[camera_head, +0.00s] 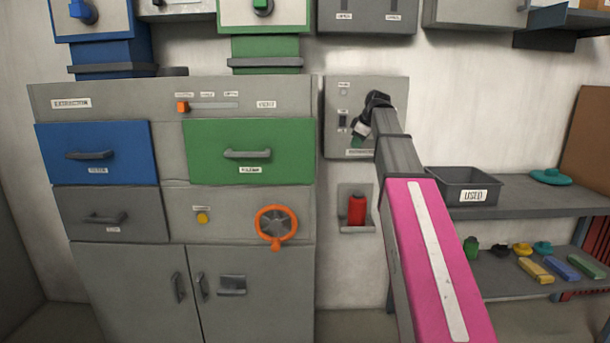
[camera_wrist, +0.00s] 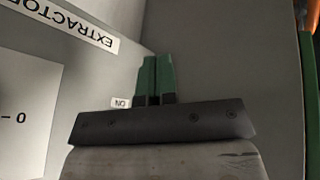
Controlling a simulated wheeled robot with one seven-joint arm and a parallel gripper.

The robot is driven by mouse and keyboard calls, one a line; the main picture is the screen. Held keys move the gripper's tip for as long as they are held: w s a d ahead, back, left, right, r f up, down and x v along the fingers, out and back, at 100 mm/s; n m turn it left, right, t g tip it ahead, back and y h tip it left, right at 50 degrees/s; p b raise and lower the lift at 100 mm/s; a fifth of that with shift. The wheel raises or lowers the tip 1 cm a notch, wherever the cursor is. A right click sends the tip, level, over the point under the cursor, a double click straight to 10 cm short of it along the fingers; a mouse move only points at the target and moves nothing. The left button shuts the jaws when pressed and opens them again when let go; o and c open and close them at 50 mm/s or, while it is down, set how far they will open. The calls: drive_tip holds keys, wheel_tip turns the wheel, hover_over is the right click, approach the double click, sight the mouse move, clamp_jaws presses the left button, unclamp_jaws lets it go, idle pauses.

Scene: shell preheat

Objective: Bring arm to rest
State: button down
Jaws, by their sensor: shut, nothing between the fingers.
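My arm (camera_head: 430,240), with its pink and white link, reaches up and away toward the grey wall panel (camera_head: 391,95) right of the cabinet. My gripper (camera_head: 358,138) is at that panel in the head view, partly hidden by its own dark wrist. In the wrist view its green fingers (camera_wrist: 153,78) are together with nothing between them. I cannot tell whether the fingertips touch the panel.
The cabinet has a blue drawer (camera_head: 97,153), a green drawer (camera_head: 250,151) and an orange handwheel (camera_head: 276,226). A red canister (camera_head: 357,209) sits in a niche below the panel. A "USED" bin (camera_head: 463,187) stands on the right shelf (camera_head: 530,199).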

drive_tip(key=s+a+f+m+g+h, duration=0.1)
drive_tip(key=s+f+m, duration=0.4)
drive_tip(key=f, duration=1)
drive_tip(key=s+a+f+m+g+h, duration=0.15)
drive_tip(key=s+f, duration=0.55)
drive_tip(key=f, duration=0.8)
drive_tip(key=s+f+m+g+h, duration=0.1)
drive_tip(key=s+f+m, duration=0.5)
drive_tip(key=s+f, duration=1.2)
drive_tip(key=shift+s+d+f+g, duration=0.25)
drive_tip(key=shift+d+f+g, duration=0.1)
